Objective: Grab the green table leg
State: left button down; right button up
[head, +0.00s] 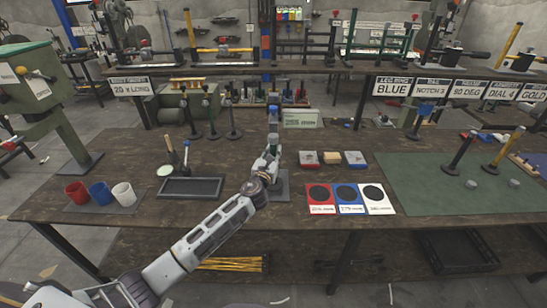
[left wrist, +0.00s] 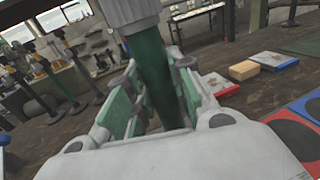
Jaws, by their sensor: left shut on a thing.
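The green table leg (left wrist: 152,72) stands between the fingers of my left gripper in the left wrist view. It is a dark green post with a grey collar (left wrist: 133,12) at its upper end. My left gripper (left wrist: 155,105) is shut on it, with green pads on both sides. In the head view my left gripper (head: 270,158) is over the middle of the workbench (head: 235,222), above a dark grey plate (head: 281,187). There my gripper and arm hide most of the leg. My right gripper is not in view.
Red (head: 77,193), blue (head: 101,193) and white (head: 123,194) cups and a black tray (head: 191,187) are at left. Several dark posts (head: 210,117) stand behind. Coloured cards (head: 349,198) and small boxes (head: 332,158) lie right of my gripper. A green mat (head: 430,190) is farther right.

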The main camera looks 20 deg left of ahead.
pick_arm(q)
jog(key=shift+r, duration=0.8)
jog(key=shift+s+f, duration=0.2)
jog(key=shift+s, duration=0.5)
jog(key=s+b, duration=0.1)
jog(key=s, duration=1.5)
jog(key=shift+s+d, duration=0.15)
jog(key=shift+s, duration=0.2)
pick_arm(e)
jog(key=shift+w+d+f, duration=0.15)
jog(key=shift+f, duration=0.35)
